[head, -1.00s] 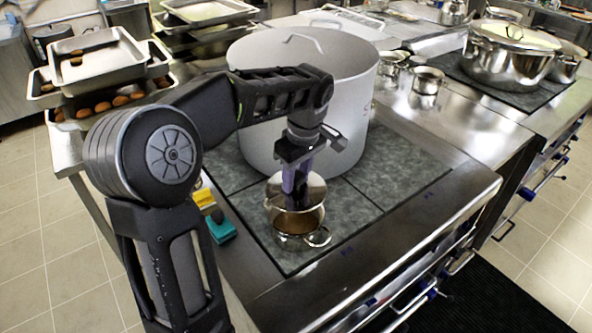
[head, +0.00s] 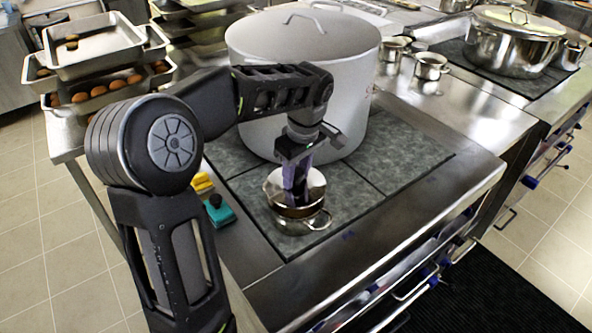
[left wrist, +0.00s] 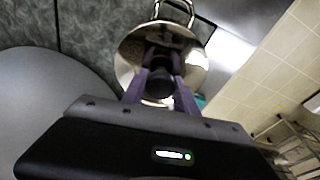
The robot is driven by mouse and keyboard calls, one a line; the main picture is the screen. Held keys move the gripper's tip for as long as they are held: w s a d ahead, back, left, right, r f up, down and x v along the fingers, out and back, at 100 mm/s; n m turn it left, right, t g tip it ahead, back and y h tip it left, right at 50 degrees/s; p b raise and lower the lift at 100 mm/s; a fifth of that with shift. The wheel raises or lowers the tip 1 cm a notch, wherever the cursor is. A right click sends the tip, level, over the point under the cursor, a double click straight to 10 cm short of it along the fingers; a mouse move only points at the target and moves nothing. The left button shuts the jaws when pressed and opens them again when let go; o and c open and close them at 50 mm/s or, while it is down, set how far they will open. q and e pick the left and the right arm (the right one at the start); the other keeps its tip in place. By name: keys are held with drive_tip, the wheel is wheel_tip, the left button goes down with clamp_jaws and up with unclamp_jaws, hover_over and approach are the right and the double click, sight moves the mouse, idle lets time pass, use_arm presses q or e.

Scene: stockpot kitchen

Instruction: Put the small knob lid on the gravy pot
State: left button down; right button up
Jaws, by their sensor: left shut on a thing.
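The small knob lid (head: 316,187) is a shiny steel disc. My left gripper (head: 297,196) is shut on its dark knob, which shows between the fingers in the left wrist view (left wrist: 160,86). The lid is just above the gravy pot (head: 298,226), a small steel pot with loop handles on the hob's front part. The lid looks tilted in the head view, and a thin strip of brown gravy shows below it. I cannot tell whether lid and rim touch. In the left wrist view the lid (left wrist: 127,67) hides most of the pot. My right gripper is not in view.
A large lidded stockpot (head: 300,70) stands right behind the gravy pot. A yellow block (head: 202,183) and a teal block (head: 218,211) lie to the left. Trays of brown food (head: 100,50) are stacked at the back left. The counter front is clear.

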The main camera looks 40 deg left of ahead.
sight(296, 184)
use_arm(q)
drive_tip(key=shift+f+b, duration=0.5)
drive_tip(key=shift+f, duration=0.45)
drive_tip(key=shift+f+b, duration=0.55)
drive_tip(key=shift+b, duration=0.15)
idle(1.0)
idle(0.4)
drive_tip(key=c, duration=0.9)
unclamp_jaws()
drive_tip(key=shift+o, duration=0.2)
drive_tip(key=r, duration=0.5)
drive_tip(key=d+r, duration=0.1)
drive_tip(key=r, duration=0.1)
drive_tip(key=shift+s+d+r, duration=0.1)
drive_tip(key=shift+r, duration=0.25)
